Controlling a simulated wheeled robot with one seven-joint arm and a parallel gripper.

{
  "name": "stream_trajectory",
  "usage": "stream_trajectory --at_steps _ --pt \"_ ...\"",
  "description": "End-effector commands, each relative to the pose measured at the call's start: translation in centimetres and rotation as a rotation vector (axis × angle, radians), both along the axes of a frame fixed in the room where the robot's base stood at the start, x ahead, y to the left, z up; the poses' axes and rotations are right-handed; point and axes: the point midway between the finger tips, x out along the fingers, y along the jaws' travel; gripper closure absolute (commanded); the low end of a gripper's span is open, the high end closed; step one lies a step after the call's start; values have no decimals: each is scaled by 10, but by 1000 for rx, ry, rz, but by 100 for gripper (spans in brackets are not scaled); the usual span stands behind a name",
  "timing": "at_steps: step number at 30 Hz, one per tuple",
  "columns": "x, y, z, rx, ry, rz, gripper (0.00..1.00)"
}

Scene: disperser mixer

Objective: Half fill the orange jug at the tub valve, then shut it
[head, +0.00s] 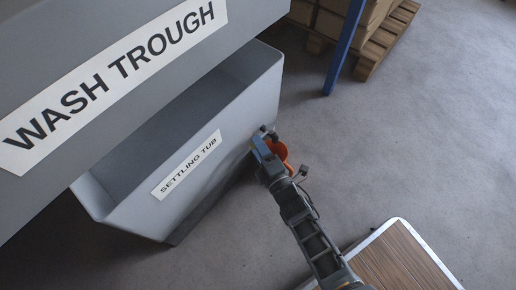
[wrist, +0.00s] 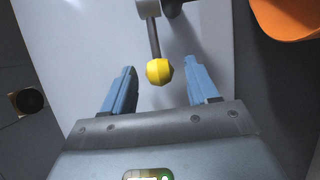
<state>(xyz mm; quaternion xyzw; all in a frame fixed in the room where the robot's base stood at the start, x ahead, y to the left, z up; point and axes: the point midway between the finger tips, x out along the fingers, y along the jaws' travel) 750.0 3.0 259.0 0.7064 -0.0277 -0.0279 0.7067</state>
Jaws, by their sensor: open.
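The settling tub (head: 232,110) is a grey bin with a labelled front. In the wrist view, a valve lever with a yellow knob (wrist: 159,71) extends from a grey fitting (wrist: 148,8) at the tub wall. My gripper (wrist: 160,68) has its two blue fingers apart, one on each side of the knob, with visible gaps. The orange jug (wrist: 285,18) shows only in part at the top right of the wrist view. In the head view the jug (head: 282,151) is partly hidden behind my gripper (head: 265,132). The liquid level inside is not visible.
The wash trough (head: 150,25) overhangs the tub at the upper left. A blue post (head: 345,48) and a wooden pallet with boxes (head: 375,55) stand at the back. A wood-topped surface (head: 400,262) is at lower right. The floor on the right is clear.

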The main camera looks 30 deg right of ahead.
Motion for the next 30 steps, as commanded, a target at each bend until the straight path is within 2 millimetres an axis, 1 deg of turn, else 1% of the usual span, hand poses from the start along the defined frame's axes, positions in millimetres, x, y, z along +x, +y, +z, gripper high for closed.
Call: stream_trajectory --at_steps 3,11,27,30 --pt "6 0 0 0 -1 1 41" --pt "6 0 0 0 0 1 41" --pt "6 0 0 1 0 0 93" --pt "6 0 0 1 0 0 100"
